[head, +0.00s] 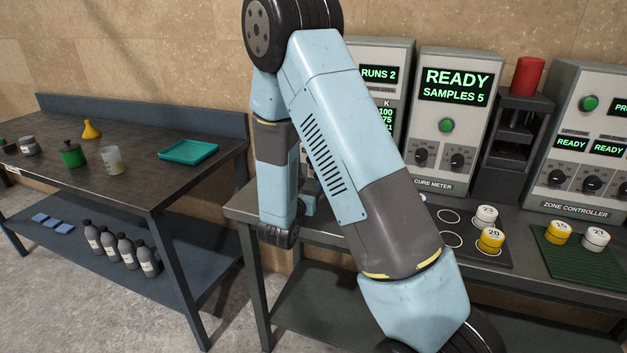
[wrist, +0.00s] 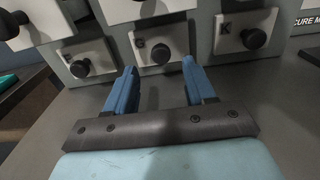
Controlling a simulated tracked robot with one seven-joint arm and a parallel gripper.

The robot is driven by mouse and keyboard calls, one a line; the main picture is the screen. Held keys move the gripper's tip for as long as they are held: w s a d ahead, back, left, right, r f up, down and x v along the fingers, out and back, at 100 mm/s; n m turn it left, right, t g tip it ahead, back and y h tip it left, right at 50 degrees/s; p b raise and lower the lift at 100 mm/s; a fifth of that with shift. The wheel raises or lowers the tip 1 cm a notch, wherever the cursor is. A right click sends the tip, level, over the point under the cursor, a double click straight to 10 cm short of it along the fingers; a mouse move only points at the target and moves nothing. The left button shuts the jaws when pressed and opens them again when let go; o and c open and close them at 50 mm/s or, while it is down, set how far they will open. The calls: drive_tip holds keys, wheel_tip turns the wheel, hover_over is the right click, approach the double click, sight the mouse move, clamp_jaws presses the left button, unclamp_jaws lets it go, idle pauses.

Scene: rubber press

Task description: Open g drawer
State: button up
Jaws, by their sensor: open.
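In the wrist view, the drawer marked G (wrist: 142,36) has a white front and a round dark knob (wrist: 160,54). Its front looks level with its neighbours, so it appears shut. My gripper (wrist: 159,64) is open and empty, with its two blue fingers pointing at this drawer. The knob shows in the gap between the fingertips, one finger on each side, with no visible contact. I cannot tell whether the tips reach past the knob. In the head view, my arm hides the drawers and most of my gripper.
In the wrist view, a knobbed drawer (wrist: 78,60) is to the left and the K drawer (wrist: 245,33) to the right. More drawers sit above. In the head view, the cure meter (head: 445,120) stands right of my arm, and a side table (head: 130,178) is left.

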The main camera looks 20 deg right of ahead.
sight(316, 176)
drive_tip(key=shift+x, duration=2.35)
drive_tip(key=shift+c, duration=0.2)
clamp_jaws()
